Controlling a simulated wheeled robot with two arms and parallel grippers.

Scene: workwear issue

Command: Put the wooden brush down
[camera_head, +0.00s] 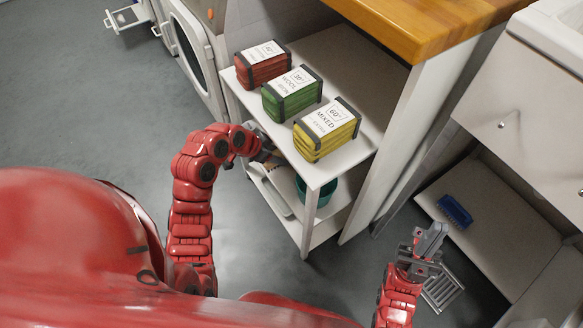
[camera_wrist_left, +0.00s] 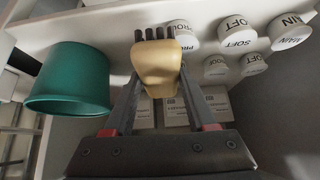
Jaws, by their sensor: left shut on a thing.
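My left gripper (camera_head: 262,152) reaches in under the top board of the white shelf unit in the head view. In the left wrist view it is shut on the wooden brush (camera_wrist_left: 157,72), a pale tan block with dark bristles at its far end. The brush sits between the two fingers, in front of white containers. Whether it touches the shelf beneath is not clear. My right gripper (camera_head: 431,240) is at the lower right of the head view, near a grey rack, with no object visible in it; its finger gap is unclear.
A teal bucket (camera_wrist_left: 68,80) stands left of the brush in the left wrist view. White round lids (camera_wrist_left: 236,27) line the shelf. A blue brush (camera_head: 455,210) lies in the right cabinet.

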